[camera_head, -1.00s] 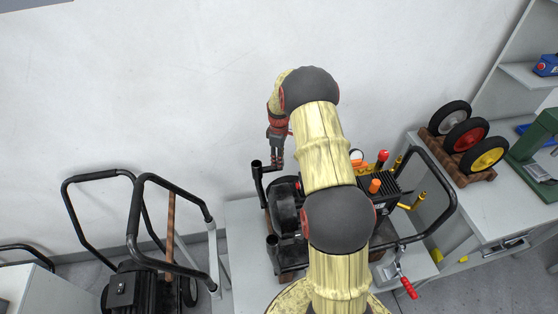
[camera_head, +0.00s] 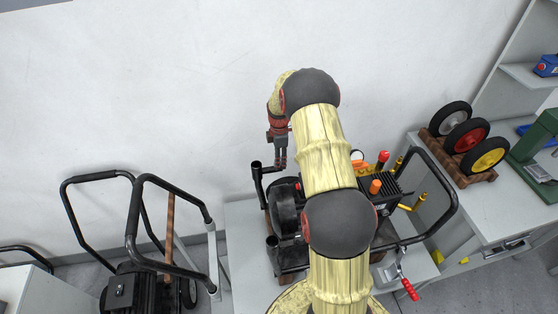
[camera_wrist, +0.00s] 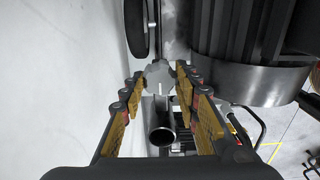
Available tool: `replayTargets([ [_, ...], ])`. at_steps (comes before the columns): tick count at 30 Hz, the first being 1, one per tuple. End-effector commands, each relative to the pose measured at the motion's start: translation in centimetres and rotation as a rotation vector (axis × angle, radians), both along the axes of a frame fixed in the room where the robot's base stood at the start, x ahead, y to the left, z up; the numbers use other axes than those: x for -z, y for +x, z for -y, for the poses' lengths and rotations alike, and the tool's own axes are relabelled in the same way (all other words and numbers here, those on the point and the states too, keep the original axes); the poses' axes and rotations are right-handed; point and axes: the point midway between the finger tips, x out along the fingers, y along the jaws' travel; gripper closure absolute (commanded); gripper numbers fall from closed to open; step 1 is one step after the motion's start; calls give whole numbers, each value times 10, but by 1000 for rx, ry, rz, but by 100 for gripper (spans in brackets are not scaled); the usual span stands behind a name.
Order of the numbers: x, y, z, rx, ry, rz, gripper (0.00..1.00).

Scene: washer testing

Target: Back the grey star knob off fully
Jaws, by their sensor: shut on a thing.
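The grey star knob (camera_wrist: 158,76) shows in the wrist view, between my fingertips, beside an upright open black tube (camera_wrist: 162,134). My gripper (camera_wrist: 160,82) is shut on the knob, with one finger on each side of it. In the head view my gripper (camera_head: 281,163) points down at the left side of the washer, close to the black tube end (camera_head: 257,165). The knob cannot be made out in the head view. How far the knob is screwed in cannot be told.
A dark cylindrical motor body (camera_wrist: 250,75) stands close on the right in the wrist view, and a wheel (camera_wrist: 137,25) is at the upper left. The white wall (camera_head: 150,80) is behind. A black frame handle (camera_head: 450,190) stands at the washer's right.

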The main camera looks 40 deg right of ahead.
Motion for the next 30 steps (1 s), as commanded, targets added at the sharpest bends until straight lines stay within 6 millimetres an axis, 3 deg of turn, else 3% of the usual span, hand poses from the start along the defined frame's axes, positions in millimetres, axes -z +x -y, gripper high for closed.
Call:
replayTargets([
  [10,-2,2,1,-3,-3,4,94],
  [11,-2,2,1,-3,-3,4,67],
  [19,-1,1,0,-2,-1,3,52],
  [30,-3,1,0,-2,-1,2,50],
])
